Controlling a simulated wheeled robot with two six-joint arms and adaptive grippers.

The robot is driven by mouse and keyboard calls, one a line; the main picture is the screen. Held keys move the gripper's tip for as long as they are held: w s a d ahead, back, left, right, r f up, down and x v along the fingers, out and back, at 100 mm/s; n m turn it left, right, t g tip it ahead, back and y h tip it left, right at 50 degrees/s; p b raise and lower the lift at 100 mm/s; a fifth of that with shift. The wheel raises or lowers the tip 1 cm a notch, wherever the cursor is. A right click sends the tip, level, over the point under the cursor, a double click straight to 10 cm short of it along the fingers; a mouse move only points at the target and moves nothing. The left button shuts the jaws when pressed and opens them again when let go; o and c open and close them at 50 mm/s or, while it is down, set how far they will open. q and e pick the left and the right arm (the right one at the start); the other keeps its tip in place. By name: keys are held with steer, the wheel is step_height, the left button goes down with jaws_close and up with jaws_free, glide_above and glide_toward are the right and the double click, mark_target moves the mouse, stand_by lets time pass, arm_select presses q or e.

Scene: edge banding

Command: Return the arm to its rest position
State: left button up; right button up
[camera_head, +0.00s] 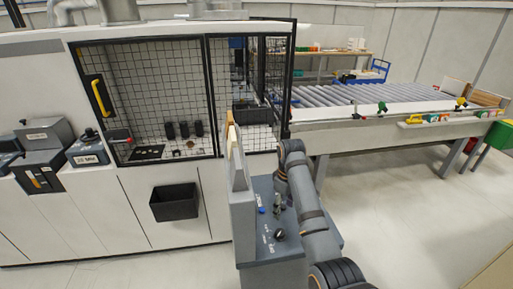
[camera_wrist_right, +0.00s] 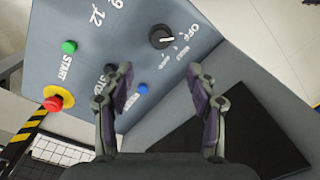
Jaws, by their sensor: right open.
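My right arm (camera_head: 308,205) reaches up from the bottom of the head view and bends down over a grey control panel (camera_head: 255,250). My right gripper (camera_head: 279,204) hangs over the panel. In the right wrist view the gripper (camera_wrist_right: 160,80) is open, with nothing between its fingers. Beyond the fingers are a black rotary knob (camera_wrist_right: 161,37) with an OFF label, a green START button (camera_wrist_right: 69,46) and a blue button (camera_wrist_right: 142,88). The left finger partly covers the STOP lettering. I cannot tell whether the fingers touch the panel. My left gripper is not in view.
A red emergency stop (camera_wrist_right: 58,98) sits on the panel's left edge. The white machine (camera_head: 120,215) with a mesh door and black bin (camera_head: 175,202) stands left of the panel. A roller conveyor (camera_head: 370,93) runs behind right. Floor (camera_head: 390,220) is clear at right.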

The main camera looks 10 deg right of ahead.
steer(key=s+d+f+m+t, duration=0.2)
steer(key=s+d+f+m, duration=0.25)
steer(key=s+f, duration=0.65)
steer(key=s+d+r+m+t+h, duration=0.1)
steer(key=s, duration=0.7)
steer(key=s+d+r+m+t, duration=0.1)
steer(key=s+d, duration=0.1)
steer(key=s, duration=0.7)
steer(key=s+d+f+g+b, duration=0.15)
steer(key=f+b, duration=0.25)
steer(key=f, duration=1.3)
steer(key=s+d+f+b, duration=0.15)
steer(key=f+b, duration=0.25)
steer(key=f, duration=1.4)
steer(key=s+f+g+b, duration=0.1)
steer(key=s+f+b, duration=0.4)
steer(key=s+f, duration=1.3)
step_height(320, 180, down, 3)
steer(key=shift+r+m, duration=0.2)
steer(key=shift+m, duration=0.25)
